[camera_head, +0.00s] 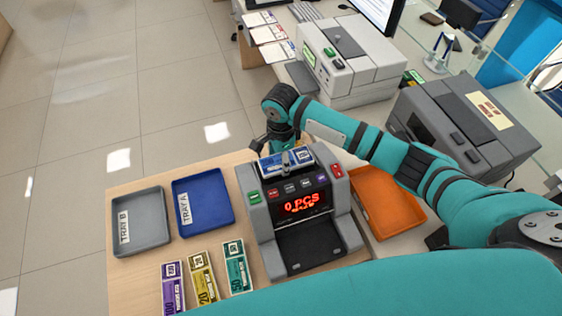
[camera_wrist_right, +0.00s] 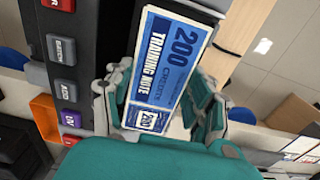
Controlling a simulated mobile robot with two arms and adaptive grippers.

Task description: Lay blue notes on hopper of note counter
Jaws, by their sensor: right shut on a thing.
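The note counter (camera_head: 302,240) stands on the wooden desk, its red display reading 0 PCS. A bundle of blue 200 notes (camera_head: 270,165) is at the counter's top, over its hopper. In the right wrist view the blue notes (camera_wrist_right: 172,62) show "TRAINING NOTE" with fingers on both sides. My right gripper (camera_head: 284,150) is shut on them behind the counter's top; its fingers also show in the wrist view (camera_wrist_right: 160,100). I cannot tell whether the notes touch the hopper floor. My left gripper is not in view.
Grey tray B (camera_head: 157,220) and blue tray A (camera_head: 219,192) lie empty at left. Purple (camera_head: 172,288), yellow (camera_head: 202,278) and green (camera_head: 236,267) notes lie in front. An orange tray (camera_head: 385,205) is right of the counter. Grey machines (camera_head: 350,62) stand behind.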

